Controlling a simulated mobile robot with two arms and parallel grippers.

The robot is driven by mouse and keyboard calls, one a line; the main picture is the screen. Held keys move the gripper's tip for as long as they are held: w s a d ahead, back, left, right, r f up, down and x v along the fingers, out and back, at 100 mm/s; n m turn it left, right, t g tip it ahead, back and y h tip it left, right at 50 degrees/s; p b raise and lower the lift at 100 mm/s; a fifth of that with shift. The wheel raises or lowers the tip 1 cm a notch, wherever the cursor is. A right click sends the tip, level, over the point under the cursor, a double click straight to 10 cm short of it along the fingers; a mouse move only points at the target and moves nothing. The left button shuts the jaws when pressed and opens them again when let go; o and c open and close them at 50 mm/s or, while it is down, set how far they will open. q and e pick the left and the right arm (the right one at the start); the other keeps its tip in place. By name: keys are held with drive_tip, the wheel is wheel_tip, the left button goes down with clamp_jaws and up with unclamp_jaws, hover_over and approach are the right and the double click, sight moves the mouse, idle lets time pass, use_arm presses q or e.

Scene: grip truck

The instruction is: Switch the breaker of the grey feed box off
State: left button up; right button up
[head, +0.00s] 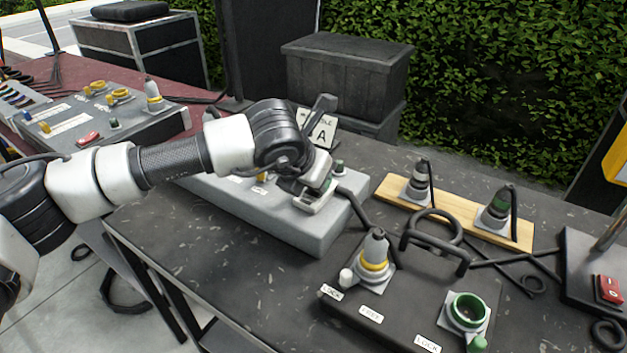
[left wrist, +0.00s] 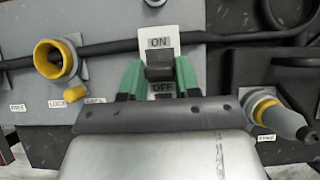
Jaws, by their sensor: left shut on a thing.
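The grey feed box (head: 298,232) lies on the dark table, with my left gripper (head: 318,192) over the right part of its top. In the left wrist view, the breaker's black lever (left wrist: 160,66) stands between the ON label (left wrist: 159,42) above and the OFF label (left wrist: 163,88) below. The green-tipped fingers of my left gripper (left wrist: 160,80) are shut on the lever, one at each side. In the head view my gripper hides the breaker. My right gripper is in neither view.
A yellow-ringed socket (left wrist: 52,60) and a grey plug (left wrist: 285,115) flank the breaker. A dark box (head: 400,300) with a green-ringed socket (head: 468,308) stands in front to the right. A wooden board (head: 455,215) with two connectors lies behind it. An "A" sign (head: 320,132) stands behind my gripper.

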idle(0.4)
use_arm(q)
drive_tip(key=o, duration=0.9)
drive_tip(key=shift+r, duration=0.1)
drive_tip(key=v, duration=1)
drive_tip(key=shift+s+a+r, duration=0.2)
drive_tip(key=shift+s+r, duration=0.05)
